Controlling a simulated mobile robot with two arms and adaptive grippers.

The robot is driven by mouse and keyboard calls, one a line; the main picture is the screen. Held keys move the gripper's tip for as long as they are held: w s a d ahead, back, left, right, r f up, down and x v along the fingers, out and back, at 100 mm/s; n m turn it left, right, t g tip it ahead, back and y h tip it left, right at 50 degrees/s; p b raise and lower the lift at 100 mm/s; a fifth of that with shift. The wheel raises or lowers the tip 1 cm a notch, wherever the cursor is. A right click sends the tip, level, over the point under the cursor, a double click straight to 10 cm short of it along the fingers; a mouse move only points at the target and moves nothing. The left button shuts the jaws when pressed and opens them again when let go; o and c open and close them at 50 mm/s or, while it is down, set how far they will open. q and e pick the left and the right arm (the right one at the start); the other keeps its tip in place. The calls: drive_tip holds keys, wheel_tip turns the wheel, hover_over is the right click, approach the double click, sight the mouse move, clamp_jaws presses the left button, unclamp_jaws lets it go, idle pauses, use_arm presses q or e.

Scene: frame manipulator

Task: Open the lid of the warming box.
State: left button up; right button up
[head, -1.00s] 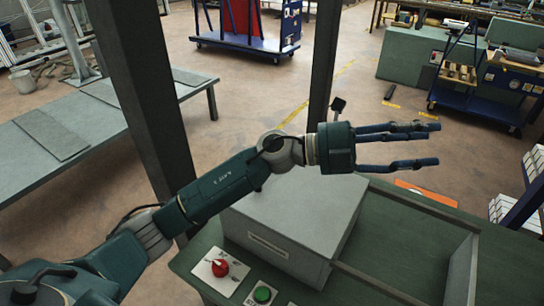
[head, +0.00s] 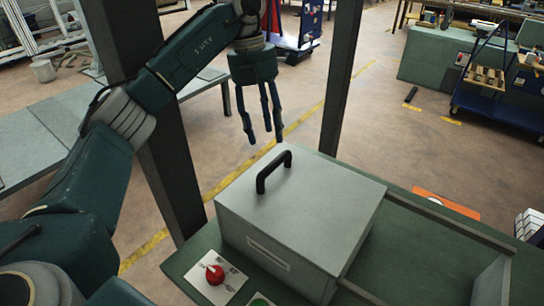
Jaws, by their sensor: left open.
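The warming box (head: 285,252) is a grey metal box on a green table, with a label on its front. Its lid (head: 325,205) is shut and carries a black arched handle (head: 273,170) near its left back part. My left gripper (head: 264,140) is open and empty, with its fingers pointing down. In the picture its fingertips are just above and left of the handle, apart from it. How far behind the handle they are is hard to tell. My right gripper is not in view.
A red knob (head: 214,274) on a white plate sits in front of the box, with a green button (head: 260,301) beside it. Dark upright posts (head: 343,75) stand behind and left of the box.

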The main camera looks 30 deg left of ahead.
use_arm(q)
drive_tip(key=f+p, duration=0.1)
drive_tip(key=f, duration=0.2)
drive_tip(key=d+f, duration=0.1)
drive_tip(key=f, duration=0.3)
drive_tip(key=shift+s+d+p, duration=0.1)
drive_tip(key=shift+d+p, duration=0.1)
drive_tip(key=shift+p, duration=0.15)
drive_tip(key=shift+d+f, duration=0.1)
drive_tip(key=shift+f, duration=0.4)
drive_tip(key=shift+c, duration=0.3)
clamp_jaws()
